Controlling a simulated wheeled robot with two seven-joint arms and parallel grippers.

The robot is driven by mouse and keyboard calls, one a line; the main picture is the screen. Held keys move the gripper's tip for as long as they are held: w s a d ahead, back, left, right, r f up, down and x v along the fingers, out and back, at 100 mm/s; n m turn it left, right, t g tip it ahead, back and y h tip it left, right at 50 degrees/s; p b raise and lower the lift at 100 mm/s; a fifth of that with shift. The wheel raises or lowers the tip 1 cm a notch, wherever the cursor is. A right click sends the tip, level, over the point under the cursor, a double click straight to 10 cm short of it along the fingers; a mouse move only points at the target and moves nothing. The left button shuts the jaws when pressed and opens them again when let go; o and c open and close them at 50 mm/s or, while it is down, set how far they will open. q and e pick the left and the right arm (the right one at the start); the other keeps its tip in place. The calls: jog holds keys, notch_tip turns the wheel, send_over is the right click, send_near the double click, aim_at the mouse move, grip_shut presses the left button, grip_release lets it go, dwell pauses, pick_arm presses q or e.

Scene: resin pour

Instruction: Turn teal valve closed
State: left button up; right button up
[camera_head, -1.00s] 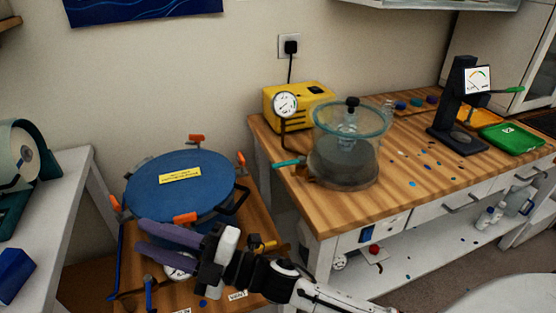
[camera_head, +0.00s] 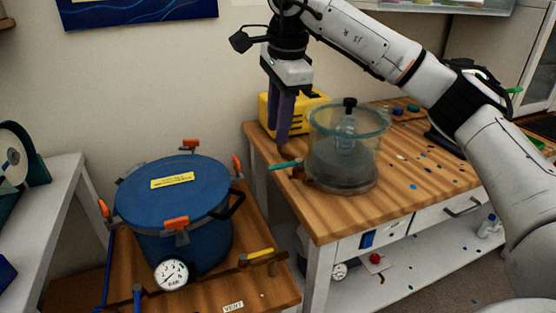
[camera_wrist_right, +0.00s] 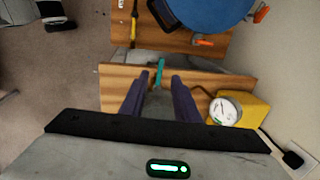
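The teal valve (camera_head: 285,165) is a small lever at the left end of the wooden workbench, beside the clear chamber (camera_head: 345,150). It sticks out to the left over the bench edge. In the right wrist view the teal lever (camera_wrist_right: 159,72) shows in line with the gap between my fingers. My right gripper (camera_head: 284,140) points down above the lever, in front of the yellow pump, with its purple fingers apart. In the right wrist view the open fingers (camera_wrist_right: 159,84) hold nothing. My left gripper is not in view.
A yellow pump (camera_head: 310,104) stands behind the chamber; its gauge (camera_wrist_right: 225,110) shows in the wrist view. A blue pressure pot (camera_head: 175,205) with orange clamps sits on a lower wooden surface at left. A yellow-handled valve (camera_head: 258,253) is near it. A gap separates the two surfaces.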

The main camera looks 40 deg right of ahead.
aim_at(285, 165)
notch_tip(285, 165, down, 10)
jog(key=w+d, duration=0.1)
jog(key=shift+w+r, duration=0.2)
jog(key=shift+w, duration=0.2)
jog(key=shift+d, duration=0.1)
grip_shut()
